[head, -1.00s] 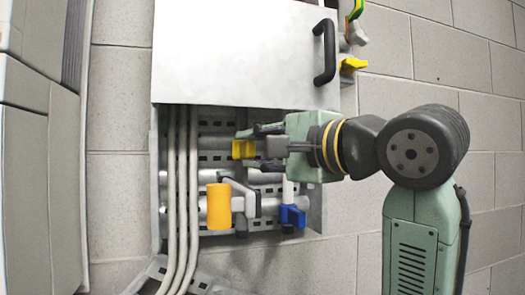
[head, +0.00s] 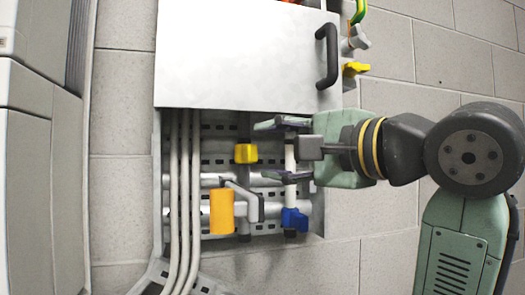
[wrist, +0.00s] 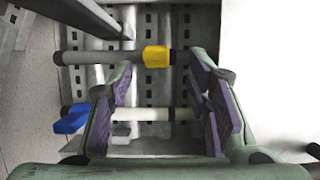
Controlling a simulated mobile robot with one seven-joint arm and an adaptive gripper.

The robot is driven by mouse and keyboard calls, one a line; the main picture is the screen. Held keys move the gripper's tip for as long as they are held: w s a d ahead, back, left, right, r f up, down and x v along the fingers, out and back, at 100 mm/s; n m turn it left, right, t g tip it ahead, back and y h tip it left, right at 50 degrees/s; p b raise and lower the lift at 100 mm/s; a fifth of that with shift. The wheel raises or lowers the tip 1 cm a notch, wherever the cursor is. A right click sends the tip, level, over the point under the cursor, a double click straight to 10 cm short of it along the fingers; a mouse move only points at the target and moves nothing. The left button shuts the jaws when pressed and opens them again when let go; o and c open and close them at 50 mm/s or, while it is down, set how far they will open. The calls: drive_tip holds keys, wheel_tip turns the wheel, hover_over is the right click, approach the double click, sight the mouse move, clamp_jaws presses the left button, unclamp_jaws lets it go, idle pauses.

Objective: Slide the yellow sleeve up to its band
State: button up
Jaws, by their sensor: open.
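The yellow sleeve (head: 245,153) sits on an upright grey pipe inside the open cabinet. In the wrist view the sleeve (wrist: 156,56) lies on the same pipe, which runs sideways there. A dark band (wrist: 173,57) shows right against or very close to the sleeve's upper end; I cannot tell whether they touch. My gripper (head: 285,151) is open and empty, to the right of the sleeve and clear of it. In the wrist view the sleeve shows beyond the gap between my fingertips (wrist: 162,75).
An orange-yellow cylinder (head: 221,211) on a grey lever is below left of the sleeve. A blue valve handle (head: 294,219) is on a white pipe at the right. Grey cables (head: 184,200) run down the left. The cabinet door (head: 235,55) with its black handle (head: 326,54) is above.

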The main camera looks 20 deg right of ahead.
drive_tip(key=v, duration=0.8)
